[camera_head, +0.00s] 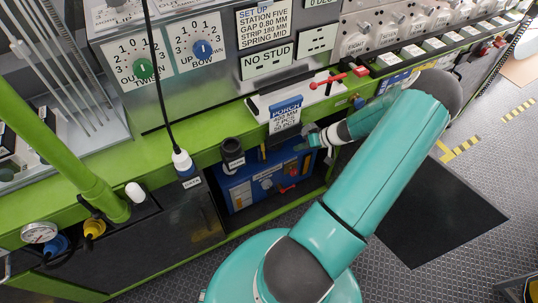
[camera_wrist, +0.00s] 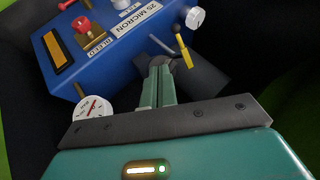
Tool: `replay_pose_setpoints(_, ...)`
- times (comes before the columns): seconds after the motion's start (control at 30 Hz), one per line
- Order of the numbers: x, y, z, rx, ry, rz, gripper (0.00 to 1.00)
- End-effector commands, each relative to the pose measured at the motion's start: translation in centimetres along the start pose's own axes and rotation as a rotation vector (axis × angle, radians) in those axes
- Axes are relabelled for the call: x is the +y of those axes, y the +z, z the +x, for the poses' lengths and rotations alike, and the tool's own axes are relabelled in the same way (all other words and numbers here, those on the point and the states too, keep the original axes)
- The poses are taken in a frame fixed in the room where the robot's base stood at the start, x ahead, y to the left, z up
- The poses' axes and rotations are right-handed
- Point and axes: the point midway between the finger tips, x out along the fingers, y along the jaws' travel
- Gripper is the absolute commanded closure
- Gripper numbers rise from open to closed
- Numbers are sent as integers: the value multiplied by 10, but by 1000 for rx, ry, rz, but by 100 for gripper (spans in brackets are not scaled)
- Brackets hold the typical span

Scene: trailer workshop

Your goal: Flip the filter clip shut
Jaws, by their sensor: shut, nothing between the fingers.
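A blue unit (camera_wrist: 110,40) labelled "25 MICRON" fills the upper part of the wrist view; in the head view the blue unit (camera_head: 240,190) sits in the dark bay under the green bench edge. A small lever with a yellow end (camera_wrist: 183,50) sticks out near the unit's right end, beside a white knob (camera_wrist: 195,18). I cannot tell for sure whether this lever is the filter clip, or its position. My gripper (camera_wrist: 161,66) is shut and empty, its fingertips just left of and below the yellow end, by a dark cylinder (camera_wrist: 204,78). In the head view my gripper (camera_head: 312,140) is at the bay's upper right.
The unit also carries a red knob (camera_wrist: 84,25) near a "BLEED" label, and a round gauge (camera_wrist: 93,108) is at its lower left. The green bench edge (camera_head: 215,150) lies above the bay. A blue-labelled block (camera_head: 286,115) and a black cup (camera_head: 232,150) are close by.

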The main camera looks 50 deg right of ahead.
Motion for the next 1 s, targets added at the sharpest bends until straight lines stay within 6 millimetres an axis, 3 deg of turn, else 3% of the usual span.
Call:
replay_pose_setpoints(0.17,2,2,-2,0,2,2,100)
replay_pose_setpoints(0.33,0,1,11,-1,-1,1,100)
replay_pose_setpoints(0.8,-2,-1,103,-3,-2,-1,100)
replay_pose_setpoints(1.0,-24,-1,120,-3,1,0,100)
